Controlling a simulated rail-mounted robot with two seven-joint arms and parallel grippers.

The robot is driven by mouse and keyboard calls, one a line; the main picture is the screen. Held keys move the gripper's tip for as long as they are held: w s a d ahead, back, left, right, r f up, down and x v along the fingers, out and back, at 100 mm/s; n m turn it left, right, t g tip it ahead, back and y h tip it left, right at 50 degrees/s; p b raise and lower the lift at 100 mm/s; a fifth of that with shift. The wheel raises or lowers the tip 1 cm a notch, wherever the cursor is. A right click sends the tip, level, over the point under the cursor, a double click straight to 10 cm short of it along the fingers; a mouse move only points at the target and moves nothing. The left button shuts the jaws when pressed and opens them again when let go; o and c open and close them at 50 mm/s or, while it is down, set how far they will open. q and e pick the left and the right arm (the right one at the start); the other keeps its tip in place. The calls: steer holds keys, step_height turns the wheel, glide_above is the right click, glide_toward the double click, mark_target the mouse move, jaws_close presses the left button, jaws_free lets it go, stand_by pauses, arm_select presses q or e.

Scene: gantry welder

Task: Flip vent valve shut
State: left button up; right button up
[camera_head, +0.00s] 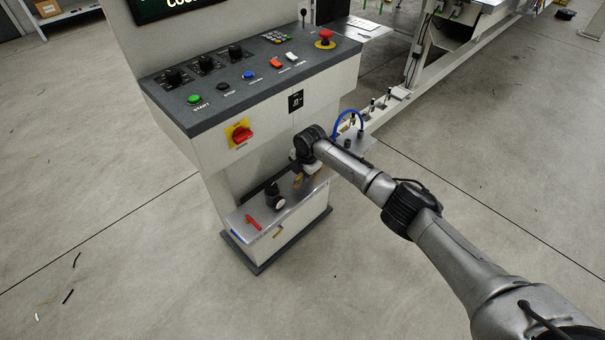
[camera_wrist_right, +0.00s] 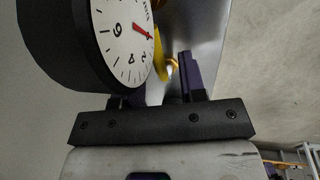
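The low steel shelf (camera_head: 285,214) on the front of the machine carries a red lever (camera_head: 253,222), a dark round gauge (camera_head: 276,199) and a yellow part (camera_head: 297,180). I cannot tell which of these belongs to the vent valve. My right gripper (camera_head: 305,174) is low over the shelf beside the yellow part, right of the gauge. In the right wrist view the gauge (camera_wrist_right: 125,42) fills the upper left and hides most of one finger of the gripper (camera_wrist_right: 155,82). The fingers stand apart. The yellow part (camera_wrist_right: 159,52) shows beyond them; contact cannot be told. My left gripper is out of view.
The control panel (camera_head: 250,75), with buttons and a red emergency stop (camera_head: 325,40), overhangs the shelf. A red-and-yellow rotary switch (camera_head: 240,133) sticks out of its front. A blue hose (camera_head: 349,118) curves behind my right wrist. The floor at left is mostly clear.

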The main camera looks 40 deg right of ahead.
jaws_close()
stand_by(0.4)
